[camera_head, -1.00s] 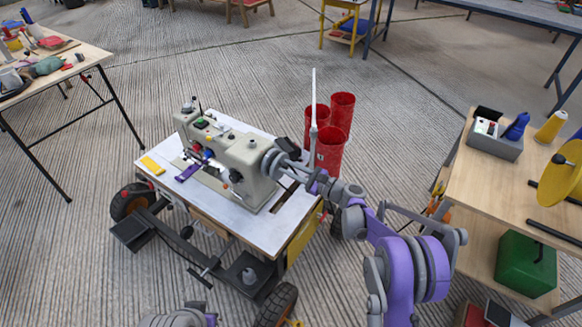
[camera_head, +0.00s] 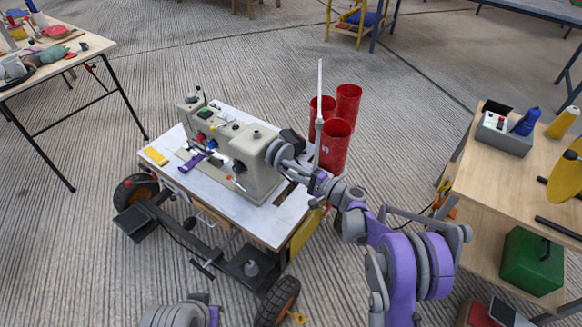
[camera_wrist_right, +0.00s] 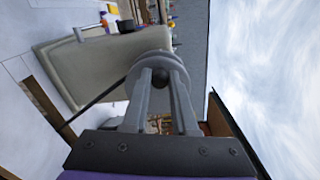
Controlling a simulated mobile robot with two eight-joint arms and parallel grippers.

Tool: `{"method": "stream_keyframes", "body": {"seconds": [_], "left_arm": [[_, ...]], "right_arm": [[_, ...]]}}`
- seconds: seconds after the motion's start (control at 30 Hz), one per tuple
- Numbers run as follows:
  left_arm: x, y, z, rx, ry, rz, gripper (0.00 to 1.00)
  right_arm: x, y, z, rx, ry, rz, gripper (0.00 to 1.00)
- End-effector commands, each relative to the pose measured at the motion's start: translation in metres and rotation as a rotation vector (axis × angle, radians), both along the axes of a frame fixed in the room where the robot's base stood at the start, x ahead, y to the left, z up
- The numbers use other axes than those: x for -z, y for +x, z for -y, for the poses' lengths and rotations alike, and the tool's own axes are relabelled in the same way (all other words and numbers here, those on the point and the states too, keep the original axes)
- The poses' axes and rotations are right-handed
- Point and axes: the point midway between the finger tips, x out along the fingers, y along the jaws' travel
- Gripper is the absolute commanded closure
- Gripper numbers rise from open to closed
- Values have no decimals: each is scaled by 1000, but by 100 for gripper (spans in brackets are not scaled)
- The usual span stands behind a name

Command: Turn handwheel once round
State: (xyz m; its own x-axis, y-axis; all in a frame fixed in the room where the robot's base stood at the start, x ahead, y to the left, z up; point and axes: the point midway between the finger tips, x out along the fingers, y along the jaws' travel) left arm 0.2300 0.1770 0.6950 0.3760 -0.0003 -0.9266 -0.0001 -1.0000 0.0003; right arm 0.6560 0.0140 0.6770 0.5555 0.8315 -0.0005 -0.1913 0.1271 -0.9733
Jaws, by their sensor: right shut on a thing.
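A beige sewing machine (camera_head: 228,150) stands on a white table top on a wheeled frame. Its grey handwheel (camera_head: 274,151) is at the machine's right end, partly hidden by my right gripper (camera_head: 285,160). In the right wrist view the handwheel (camera_wrist_right: 158,62) lies between the tips of my right gripper's grey fingers (camera_wrist_right: 158,95), with a dark round knob or hub between them. The right gripper is shut on the handwheel. My left gripper is out of view.
Red cylindrical bins (camera_head: 335,145) and a thin white upright rod stand just behind my right wrist. A wooden workbench (camera_head: 490,180) with a grey box, bottles and a yellow disc is at the right. Another table (camera_head: 75,60) is at the far left.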

Motion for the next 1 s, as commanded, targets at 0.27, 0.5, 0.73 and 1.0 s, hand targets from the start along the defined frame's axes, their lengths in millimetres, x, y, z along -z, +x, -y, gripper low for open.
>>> {"method": "stream_keyframes", "body": {"seconds": [0.27, 0.5, 0.73, 1.0], "left_arm": [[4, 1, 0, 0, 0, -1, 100], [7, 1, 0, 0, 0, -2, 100], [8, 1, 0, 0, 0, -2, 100], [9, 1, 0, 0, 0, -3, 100]], "right_arm": [[11, -1, 0, 0, -145, 217, 100], [18, 0, 0, 0, -264, 393, 100], [23, 1, 1, -1, -350, 522, 100], [26, 3, 2, -1, -405, 605, 100]]}}
